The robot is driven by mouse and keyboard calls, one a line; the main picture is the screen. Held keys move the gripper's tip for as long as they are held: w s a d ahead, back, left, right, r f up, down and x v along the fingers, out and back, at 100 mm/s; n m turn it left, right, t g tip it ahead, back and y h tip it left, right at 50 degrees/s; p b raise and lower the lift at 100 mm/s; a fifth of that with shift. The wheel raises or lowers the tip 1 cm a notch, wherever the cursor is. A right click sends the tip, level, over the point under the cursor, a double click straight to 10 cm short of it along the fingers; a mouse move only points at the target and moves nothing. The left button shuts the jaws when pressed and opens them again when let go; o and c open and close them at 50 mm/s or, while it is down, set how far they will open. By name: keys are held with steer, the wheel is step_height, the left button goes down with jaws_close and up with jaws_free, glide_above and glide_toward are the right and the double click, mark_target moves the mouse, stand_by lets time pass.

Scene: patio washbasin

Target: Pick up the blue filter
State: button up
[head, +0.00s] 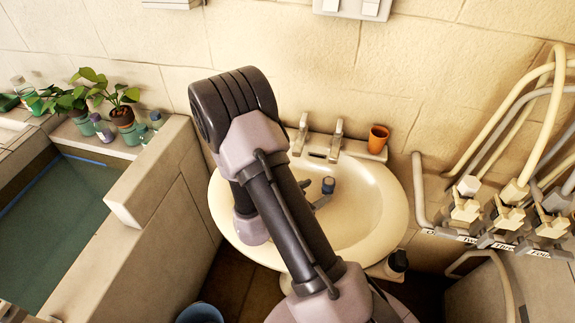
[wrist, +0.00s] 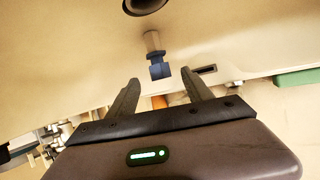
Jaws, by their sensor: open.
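The blue filter (head: 328,185) is in the washbasin, near its middle. In the wrist view the filter (wrist: 159,68) shows a blue blocky end and a grey-brown cylindrical end. My gripper (wrist: 160,80) is open and empty, its two dark fingers apart. In that view the filter lies just beyond the fingertips, roughly centred between them; no contact shows. In the head view my gripper (head: 315,193) is partly hidden behind my arm, with its fingers just left of the filter.
The cream washbasin (head: 385,240) surrounds the filter, with taps (head: 336,140) and an orange cup (head: 378,139) at its back. Pipes and valves (head: 465,208) stand right. Potted plants (head: 122,115) sit on the left ledge. A dark drain hole (wrist: 146,5) shows in the wrist view.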

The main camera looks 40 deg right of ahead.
mark_target(325, 186)
steer(key=shift+s+d+f, duration=0.15)
steer(key=shift+s+d, duration=0.05)
steer(key=b+x, duration=0.1)
steer(key=x, duration=0.4)
steer(key=b+x, duration=0.1)
steer(key=x, duration=0.1)
steer(key=shift+w+d+r+b, duration=0.15)
steer(key=shift+d+r+b, duration=0.1)
steer(key=shift+d+b, duration=0.1)
steer(key=shift+a+r, duration=0.1)
jaws_close()
